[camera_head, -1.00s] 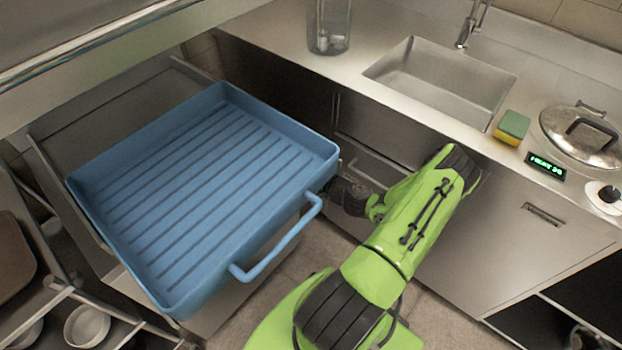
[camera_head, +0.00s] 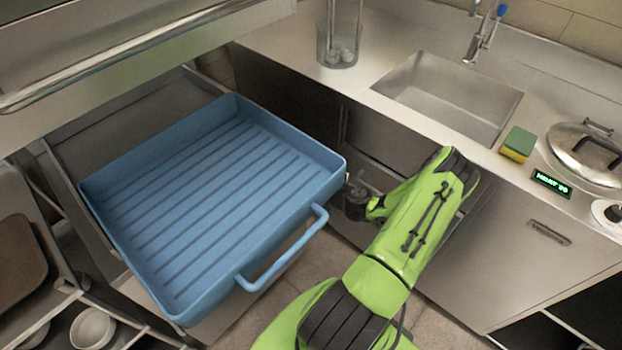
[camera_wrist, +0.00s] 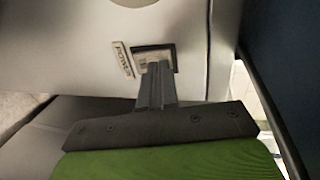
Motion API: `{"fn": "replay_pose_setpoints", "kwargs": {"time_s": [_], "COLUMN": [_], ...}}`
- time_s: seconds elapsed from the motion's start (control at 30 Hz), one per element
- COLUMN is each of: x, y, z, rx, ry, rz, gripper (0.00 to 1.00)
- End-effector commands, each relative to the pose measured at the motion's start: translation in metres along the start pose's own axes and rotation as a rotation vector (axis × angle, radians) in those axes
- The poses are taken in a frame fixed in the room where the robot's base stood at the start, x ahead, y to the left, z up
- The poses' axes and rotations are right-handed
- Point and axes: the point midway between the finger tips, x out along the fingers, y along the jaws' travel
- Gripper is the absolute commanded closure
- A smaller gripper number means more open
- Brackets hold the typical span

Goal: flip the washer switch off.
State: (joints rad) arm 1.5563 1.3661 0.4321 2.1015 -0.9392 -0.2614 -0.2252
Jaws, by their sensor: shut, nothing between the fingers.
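In the wrist view, a pale panel (camera_wrist: 60,45) carries a small label that seems to read POWER (camera_wrist: 123,59). Beside the label is a dark-framed switch (camera_wrist: 154,56) with a light inner face. My gripper (camera_wrist: 157,68) is shut and empty. Its fingertips overlap the lower part of the switch in the picture; I cannot tell whether they touch it. The fingers partly hide the switch, so its position is unclear. In the head view, my arm reaches down beside the blue tray, and the fingertips and switch are hidden.
A big blue ribbed tray (camera_head: 215,190) with a handle (camera_head: 285,252) juts out left of my arm. A dark blue surface (camera_wrist: 285,60) stands close at the right in the wrist view. The counter holds a sink (camera_head: 450,95), sponge (camera_head: 518,144), small display (camera_head: 552,183) and lidded pot (camera_head: 585,152).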

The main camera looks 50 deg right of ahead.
Motion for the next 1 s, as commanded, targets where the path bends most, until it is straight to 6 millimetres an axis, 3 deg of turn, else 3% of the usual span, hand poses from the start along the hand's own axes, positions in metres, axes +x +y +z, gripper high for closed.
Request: {"fn": "replay_pose_setpoints", "kwargs": {"time_s": [0.4,0.6,0.73,1.0], "x": [-0.101,-0.139,-0.149,-0.15], "y": [-0.003,-0.002,-0.002,-0.001], "z": [-0.001,-0.001,0.0,0.0], "rx": [0.001,0.0,-0.001,-0.001], "ry": [0.007,0.005,0.003,0.001], "rz": [0.002,0.002,0.001,0.001], "gripper": [1.0,1.0,1.0,1.0]}}
